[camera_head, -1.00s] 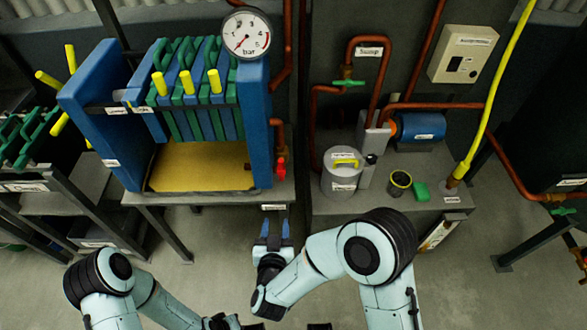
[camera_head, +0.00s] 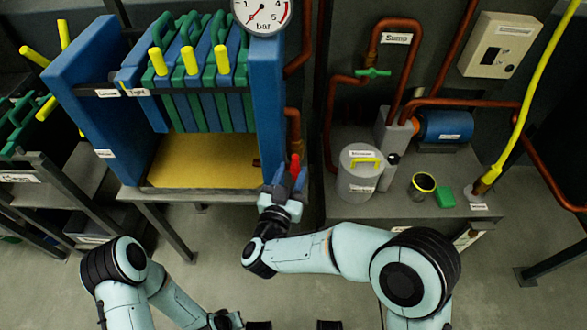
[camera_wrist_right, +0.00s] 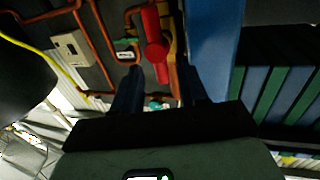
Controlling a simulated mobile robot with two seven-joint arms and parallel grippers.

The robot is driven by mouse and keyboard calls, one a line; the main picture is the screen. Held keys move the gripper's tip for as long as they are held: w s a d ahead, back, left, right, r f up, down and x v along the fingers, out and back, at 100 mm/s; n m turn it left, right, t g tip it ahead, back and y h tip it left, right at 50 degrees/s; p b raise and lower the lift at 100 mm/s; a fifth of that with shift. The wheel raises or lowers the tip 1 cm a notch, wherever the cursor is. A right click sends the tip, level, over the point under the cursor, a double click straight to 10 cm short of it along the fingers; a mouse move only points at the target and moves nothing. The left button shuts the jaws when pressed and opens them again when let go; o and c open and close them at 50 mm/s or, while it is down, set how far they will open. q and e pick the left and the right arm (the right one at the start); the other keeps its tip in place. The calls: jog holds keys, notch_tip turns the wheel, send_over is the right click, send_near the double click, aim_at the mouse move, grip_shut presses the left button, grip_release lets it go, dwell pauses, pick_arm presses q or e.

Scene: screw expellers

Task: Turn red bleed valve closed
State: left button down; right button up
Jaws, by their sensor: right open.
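The red bleed valve (camera_head: 295,165) sits at the lower end of a copper pipe by the right end of the blue filter press. Its handle looks roughly in line with the pipe. My right gripper (camera_head: 288,177) is open, with its blue fingers on either side of the valve's lower part. In the right wrist view, the red valve (camera_wrist_right: 154,40) appears just beyond and between the tips of the open gripper (camera_wrist_right: 160,76); contact cannot be told. My left gripper (camera_head: 226,320) is partly visible at the bottom edge, its jaws unclear.
The blue press end plate (camera_head: 270,110) stands close left of the valve. The copper pipe (camera_head: 293,125) runs above it. To the right, a grey bench (camera_head: 390,210) carries a lidded canister (camera_head: 360,185), a black-yellow cup (camera_head: 423,184) and a green block (camera_head: 445,196).

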aim_at(295, 166)
jog(key=shift+x, duration=1.2)
pick_arm(q)
jog(key=shift+s+f, duration=0.45)
jog(key=shift+a, duration=0.1)
pick_arm(e)
grip_shut()
pick_arm(q)
jog(key=shift+w+r, duration=0.1)
jog(key=shift+r, duration=0.05)
